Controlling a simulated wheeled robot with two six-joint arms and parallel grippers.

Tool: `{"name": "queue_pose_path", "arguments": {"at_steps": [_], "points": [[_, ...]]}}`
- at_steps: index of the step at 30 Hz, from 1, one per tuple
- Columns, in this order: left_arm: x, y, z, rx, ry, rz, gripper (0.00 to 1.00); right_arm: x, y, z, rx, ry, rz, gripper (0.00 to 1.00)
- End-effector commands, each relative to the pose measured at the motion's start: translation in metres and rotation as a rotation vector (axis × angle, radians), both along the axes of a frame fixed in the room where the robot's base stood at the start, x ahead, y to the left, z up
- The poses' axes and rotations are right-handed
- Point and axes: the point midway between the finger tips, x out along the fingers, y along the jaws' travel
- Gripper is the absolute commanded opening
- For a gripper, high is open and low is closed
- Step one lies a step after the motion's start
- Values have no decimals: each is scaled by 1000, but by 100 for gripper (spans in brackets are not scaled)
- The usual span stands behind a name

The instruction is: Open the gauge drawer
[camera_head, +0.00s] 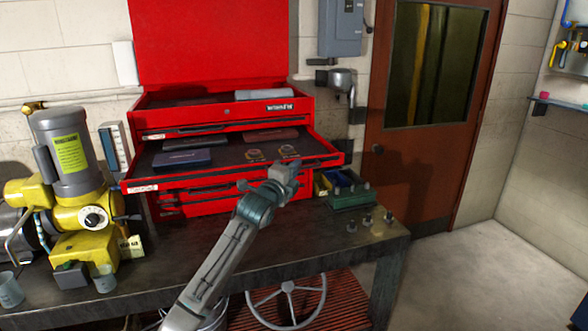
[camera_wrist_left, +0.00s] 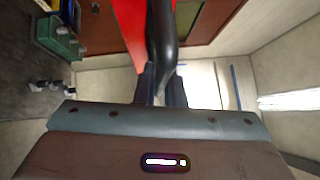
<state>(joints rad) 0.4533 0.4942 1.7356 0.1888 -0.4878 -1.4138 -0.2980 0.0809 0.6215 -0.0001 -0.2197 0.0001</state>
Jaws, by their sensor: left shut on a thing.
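A red tool chest (camera_head: 220,113) stands on the bench with its lid up. One wide drawer (camera_head: 215,176) is pulled well out, and its small front label is too blurred to read. Dark cases and two small round gauge-like items (camera_head: 256,155) lie in it. My left gripper (camera_head: 287,172) is at the right part of the drawer's front edge. In the left wrist view its fingers (camera_wrist_left: 160,88) are shut on a dark bar-like handle (camera_wrist_left: 163,40), beside the red drawer front (camera_wrist_left: 130,30). My right gripper is not in view.
A yellow and grey pump (camera_head: 75,170) stands at the left of the bench. A green block (camera_head: 352,196) and several small metal fittings (camera_head: 367,222) are at the bench's right end. A brown door (camera_head: 420,165) and clear floor lie to the right.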

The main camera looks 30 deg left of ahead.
Motion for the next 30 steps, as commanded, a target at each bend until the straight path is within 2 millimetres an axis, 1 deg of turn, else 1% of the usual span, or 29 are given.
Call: {"name": "queue_pose_path", "arguments": {"at_steps": [1, 2, 3, 5, 13, 17, 20, 27, 30], "points": [[0, 0, 0, -1, 0, 0, 0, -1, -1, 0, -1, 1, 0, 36], [0, 0, 0, -1, 0, 0, 13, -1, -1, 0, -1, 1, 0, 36], [0, 0, 0, -1, 0, 0, 21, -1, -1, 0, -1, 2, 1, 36], [0, 0, 0, 0, 0, 0, 31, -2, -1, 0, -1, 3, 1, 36], [0, 0, 0, 0, 0, 0, 31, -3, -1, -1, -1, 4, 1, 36], [-9, 0, -3, 3, 1, 1, 31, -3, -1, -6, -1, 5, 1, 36], [-23, -1, -7, 5, 0, 0, 31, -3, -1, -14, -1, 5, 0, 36], [-73, -4, -15, 8, 1, 0, 31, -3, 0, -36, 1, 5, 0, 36], [-88, -6, -16, 6, 2, 0, 31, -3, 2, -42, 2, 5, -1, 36]]}}
